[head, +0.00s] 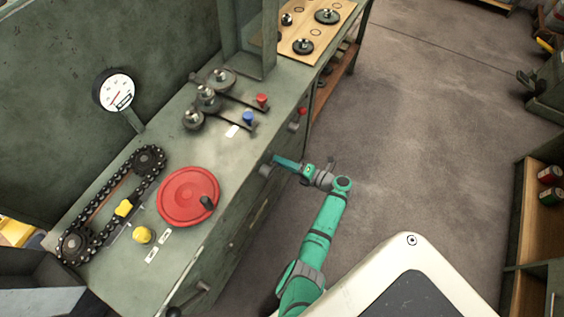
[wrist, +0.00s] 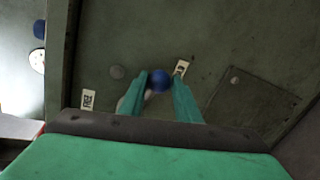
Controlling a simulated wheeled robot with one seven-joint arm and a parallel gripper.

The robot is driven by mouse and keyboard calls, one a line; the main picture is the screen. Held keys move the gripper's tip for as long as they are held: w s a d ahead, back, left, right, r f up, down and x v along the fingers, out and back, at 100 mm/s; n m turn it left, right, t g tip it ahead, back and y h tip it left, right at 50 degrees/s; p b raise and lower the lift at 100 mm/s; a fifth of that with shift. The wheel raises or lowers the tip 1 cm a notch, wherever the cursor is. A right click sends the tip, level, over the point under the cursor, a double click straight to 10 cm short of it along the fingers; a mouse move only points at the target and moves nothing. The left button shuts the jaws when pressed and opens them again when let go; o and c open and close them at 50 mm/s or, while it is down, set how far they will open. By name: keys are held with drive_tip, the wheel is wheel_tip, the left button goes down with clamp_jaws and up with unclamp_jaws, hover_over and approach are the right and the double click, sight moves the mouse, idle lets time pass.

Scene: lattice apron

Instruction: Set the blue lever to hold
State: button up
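The blue lever ends in a blue ball knob (wrist: 160,80) on a dark green panel in the wrist view. A pale shaft shows partly beside my left finger. My gripper (wrist: 161,77) has its two teal fingers apart, one on each side of the ball. I cannot tell whether they press on it. One small label (wrist: 182,67) is just right of the ball, another (wrist: 88,100) is to the left; their print is too small to read surely. In the head view my gripper (head: 277,159) reaches the bench's front face and the ball is hidden.
On the bench top stand a blue knob (head: 247,118) and a red knob (head: 262,100) on dark levers. Another red knob (head: 300,113) is at the front edge. A red handwheel (head: 188,196) and a chain drive (head: 110,205) lie left. The floor (head: 410,130) to the right is clear.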

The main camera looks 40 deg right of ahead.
drive_tip(key=o, duration=0.3)
drive_tip(key=shift+s, duration=0.1)
drive_tip(key=v, duration=1)
drive_tip(key=shift+s+d, duration=0.15)
drive_tip(key=shift+s, duration=0.15)
drive_tip(key=shift+w, duration=0.1)
